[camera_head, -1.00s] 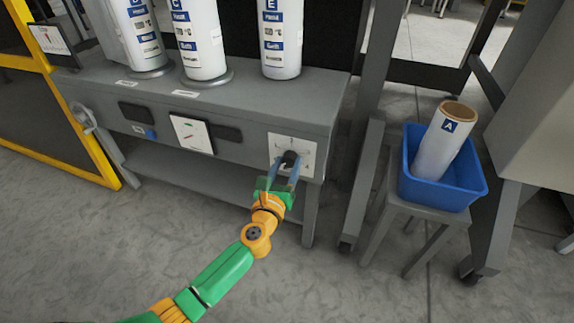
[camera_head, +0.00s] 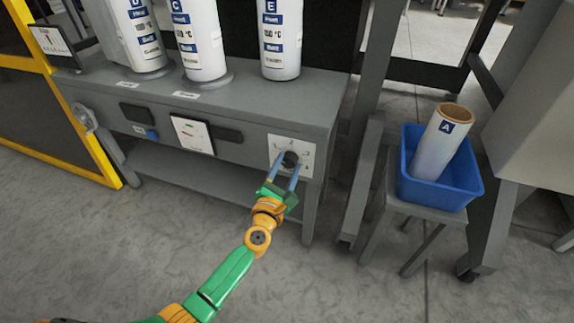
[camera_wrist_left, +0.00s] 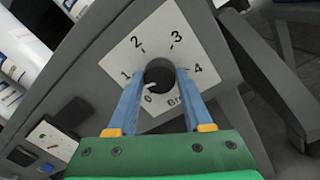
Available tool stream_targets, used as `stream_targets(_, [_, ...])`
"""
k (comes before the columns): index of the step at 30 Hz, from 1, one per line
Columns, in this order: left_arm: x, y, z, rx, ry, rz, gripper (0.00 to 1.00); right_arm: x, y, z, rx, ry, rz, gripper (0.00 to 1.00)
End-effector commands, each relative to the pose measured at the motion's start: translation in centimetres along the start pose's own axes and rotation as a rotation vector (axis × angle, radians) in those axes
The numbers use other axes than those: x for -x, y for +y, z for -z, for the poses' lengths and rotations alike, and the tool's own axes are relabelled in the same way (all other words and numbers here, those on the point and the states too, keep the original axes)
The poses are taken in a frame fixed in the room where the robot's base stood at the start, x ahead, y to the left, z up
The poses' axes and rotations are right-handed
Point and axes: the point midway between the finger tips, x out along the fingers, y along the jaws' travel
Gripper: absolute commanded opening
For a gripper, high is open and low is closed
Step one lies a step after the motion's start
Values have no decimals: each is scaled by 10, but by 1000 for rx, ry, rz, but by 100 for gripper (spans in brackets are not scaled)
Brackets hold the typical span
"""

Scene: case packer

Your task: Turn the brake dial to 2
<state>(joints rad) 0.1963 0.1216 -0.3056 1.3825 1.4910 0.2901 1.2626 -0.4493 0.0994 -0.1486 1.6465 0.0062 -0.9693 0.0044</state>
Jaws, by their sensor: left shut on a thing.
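The brake dial (camera_head: 291,159) is a round black knob on a white plate (camera_head: 304,145) at the right end of the grey machine front. The left wrist view shows the knob (camera_wrist_left: 159,76) close up, with the numbers 0 to 4 around it on the plate (camera_wrist_left: 155,38). A small white mark on the knob points down-left, between 0 and 1 and close to 0. My left gripper (camera_head: 289,163) has its two blue fingers on either side of the knob and is shut on it; its fingers also show in the left wrist view (camera_wrist_left: 160,77). My right gripper is not in view.
White labelled rolls (camera_head: 282,40) stand on the machine top. A small panel (camera_head: 192,133) is left of the dial. A blue bin (camera_head: 470,190) with roll A (camera_head: 440,145) stands on a stool to the right. The floor in front is clear.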

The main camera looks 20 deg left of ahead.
Motion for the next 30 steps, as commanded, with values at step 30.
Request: stream_targets(30, [1,-2,3,-956,-51,16,0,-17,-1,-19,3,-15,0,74])
